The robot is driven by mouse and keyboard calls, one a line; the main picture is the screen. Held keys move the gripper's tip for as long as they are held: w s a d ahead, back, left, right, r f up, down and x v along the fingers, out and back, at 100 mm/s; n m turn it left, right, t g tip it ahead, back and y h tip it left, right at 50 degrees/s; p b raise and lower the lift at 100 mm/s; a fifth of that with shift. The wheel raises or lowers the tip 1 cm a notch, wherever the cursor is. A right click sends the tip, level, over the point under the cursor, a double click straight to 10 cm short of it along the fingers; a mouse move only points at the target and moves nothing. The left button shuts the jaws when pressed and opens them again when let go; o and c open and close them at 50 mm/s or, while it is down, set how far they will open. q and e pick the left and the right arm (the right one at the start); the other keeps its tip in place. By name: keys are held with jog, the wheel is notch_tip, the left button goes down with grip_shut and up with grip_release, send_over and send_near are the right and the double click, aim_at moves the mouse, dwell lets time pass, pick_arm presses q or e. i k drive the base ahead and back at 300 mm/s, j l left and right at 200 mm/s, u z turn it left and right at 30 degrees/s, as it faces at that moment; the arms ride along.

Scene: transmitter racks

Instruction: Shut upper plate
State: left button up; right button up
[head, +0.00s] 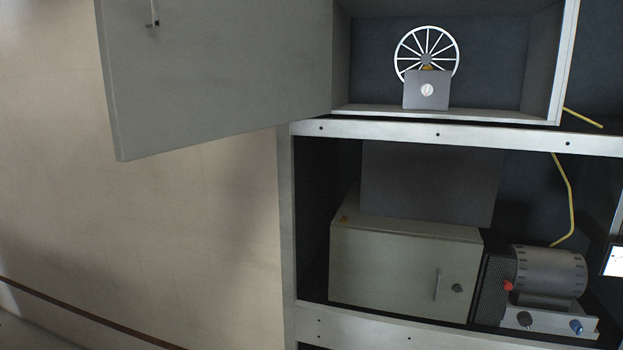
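The upper plate (220,70) is a large grey door panel that stands swung wide open to the left of the upper compartment. A small handle (153,14) shows near its far left side at the top of the view. The upper compartment (545,60) is open to the front. Inside it a white spoked wheel (412,42) stands behind a small grey block (412,100) with a round white face. The plate's top edge is out of view. Neither of my grippers is in view.
Below, a rack shelf holds a grey-beige cabinet (390,265) with a handle and lock, and a motor-like cylinder unit (550,270). A yellow cable (571,200) hangs at right. A bare beige wall (140,230) fills the left.

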aim_at(212, 70)
jog(key=i+j+z, duration=0.3)
jog(key=i, duration=0.3)
jog(key=i+j+z, duration=0.1)
jog(key=j+z, duration=0.25)
jog(key=j, duration=0.6)
jog(key=j+z, duration=0.4)
jog(key=j, duration=0.5)
